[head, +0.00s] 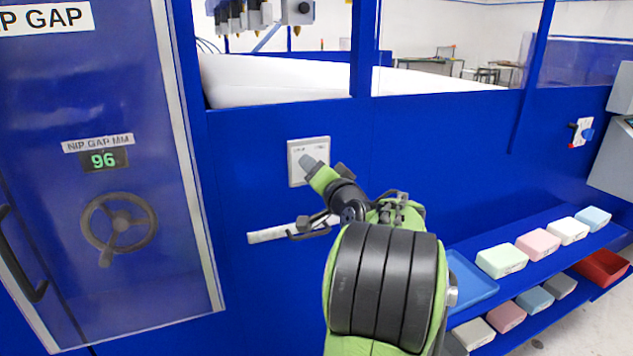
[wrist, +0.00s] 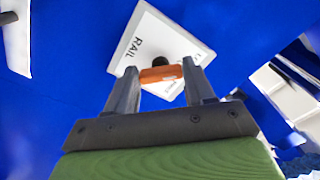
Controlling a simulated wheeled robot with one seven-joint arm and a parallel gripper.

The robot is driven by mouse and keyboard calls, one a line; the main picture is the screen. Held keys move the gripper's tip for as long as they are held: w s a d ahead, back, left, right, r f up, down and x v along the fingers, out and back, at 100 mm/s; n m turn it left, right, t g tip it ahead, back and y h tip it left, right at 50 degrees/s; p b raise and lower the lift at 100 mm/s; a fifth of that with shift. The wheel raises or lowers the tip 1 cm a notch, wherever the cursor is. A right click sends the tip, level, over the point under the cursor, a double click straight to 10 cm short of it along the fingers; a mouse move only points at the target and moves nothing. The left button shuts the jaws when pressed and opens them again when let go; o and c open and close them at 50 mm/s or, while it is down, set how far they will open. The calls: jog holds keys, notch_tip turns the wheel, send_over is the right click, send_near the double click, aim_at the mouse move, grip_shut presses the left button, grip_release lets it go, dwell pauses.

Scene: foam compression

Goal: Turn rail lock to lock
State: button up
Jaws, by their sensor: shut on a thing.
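The rail lock is a white plate (head: 295,176) on the blue machine wall, left of centre in the head view. In the wrist view the plate (wrist: 150,38) looks tilted, with "RAIL" readable and other lettering partly hidden. A short orange handle (wrist: 160,74) on a dark pivot stands out from it. My gripper (wrist: 161,71) is shut on the orange handle, one finger at each end. In the head view my gripper (head: 308,161) is against the plate and hides the handle and much of the lettering. The exact lock position cannot be read.
A pale bar (head: 268,235) sits on the wall below the plate. Left is a framed door with a "96" display (head: 104,160) and a handwheel (head: 119,226). Right are shelves with several foam blocks (head: 502,260), a blue tray (head: 470,280) and a red bin (head: 603,266).

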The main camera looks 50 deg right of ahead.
jog(key=shift+f, duration=0.1)
dwell(0.3)
jog(key=o, duration=1)
jog(key=shift+o, duration=0.2)
jog(key=shift+s, duration=0.1)
jog(key=b+v, duration=0.3)
jog(key=v, duration=1.2)
jog(key=shift+s+a, duration=0.2)
jog(key=shift+s, duration=0.05)
